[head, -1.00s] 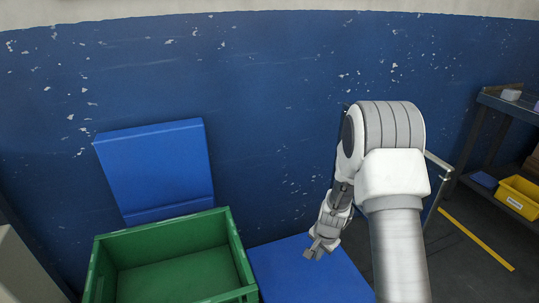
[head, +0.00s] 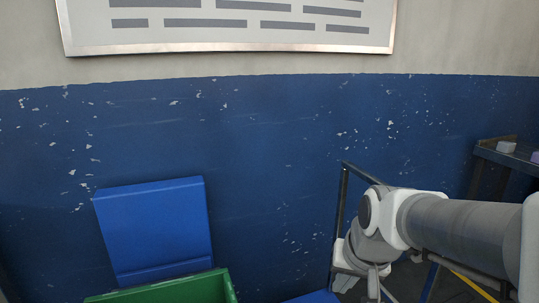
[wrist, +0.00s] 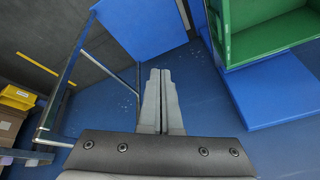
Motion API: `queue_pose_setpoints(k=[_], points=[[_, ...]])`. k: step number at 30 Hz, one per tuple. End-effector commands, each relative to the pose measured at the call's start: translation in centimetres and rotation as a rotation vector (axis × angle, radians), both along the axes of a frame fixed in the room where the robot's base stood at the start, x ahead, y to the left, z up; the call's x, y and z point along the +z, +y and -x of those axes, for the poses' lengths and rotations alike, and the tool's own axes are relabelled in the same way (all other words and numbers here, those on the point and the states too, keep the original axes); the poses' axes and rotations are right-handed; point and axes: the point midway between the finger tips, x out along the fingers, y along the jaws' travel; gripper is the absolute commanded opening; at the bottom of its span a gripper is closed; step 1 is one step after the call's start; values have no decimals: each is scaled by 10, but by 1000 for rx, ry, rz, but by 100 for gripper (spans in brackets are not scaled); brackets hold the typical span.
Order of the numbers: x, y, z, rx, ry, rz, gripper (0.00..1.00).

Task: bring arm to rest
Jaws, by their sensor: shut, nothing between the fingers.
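My gripper (wrist: 159,85) shows in the wrist view with its two grey fingers together and nothing between them. It hangs in free air, apart from the things around it. In the head view my arm reaches in from the right edge and bends down near the bottom; the gripper itself is not clearly visible there.
A green crate (head: 165,291) stands at the lower left, before a blue panel (head: 155,228) at the blue wall. It also shows in the wrist view (wrist: 275,46). A metal rail frame (head: 341,205) stands close to my arm. A dark shelf (head: 508,155) is at the right.

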Motion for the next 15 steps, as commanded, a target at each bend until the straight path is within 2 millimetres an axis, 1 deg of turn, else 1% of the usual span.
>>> queue_pose_setpoints(k=[1,6,10,15], points=[[10,0,14,21,-18,14,0],[28,-3,57,93,-53,69,0],[35,-6,85,136,-73,107,0],[39,-10,117,181,-96,155,0]])
